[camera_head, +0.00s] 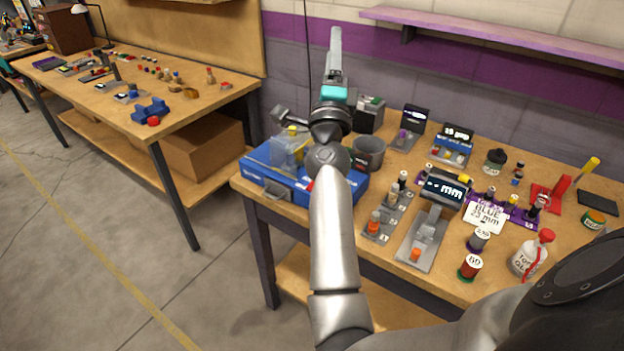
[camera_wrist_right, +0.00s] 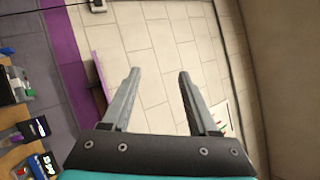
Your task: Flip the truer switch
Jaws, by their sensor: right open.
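A blue machine (camera_head: 262,177), which looks like the truer, stands at the left end of the near bench. It has a clear cover (camera_head: 287,150) and a yellow part (camera_head: 292,131) on top. My right forearm and wrist cross in front of its right side and hide part of it. A small red spot (camera_head: 310,186) shows beside my arm; I cannot tell whether it is the switch. My right gripper (camera_head: 335,48) is open and empty, pointing up above the bench. In the right wrist view its fingers (camera_wrist_right: 157,78) are spread before the wall. My left gripper is out of view.
A grey cup (camera_head: 368,152) and a dark box (camera_head: 369,114) stand right of the machine. Gauges, bottles and a scale (camera_head: 443,188) crowd the bench further right. A purple shelf (camera_head: 490,35) runs along the wall. Another bench (camera_head: 205,115) stands at left, across a floor gap.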

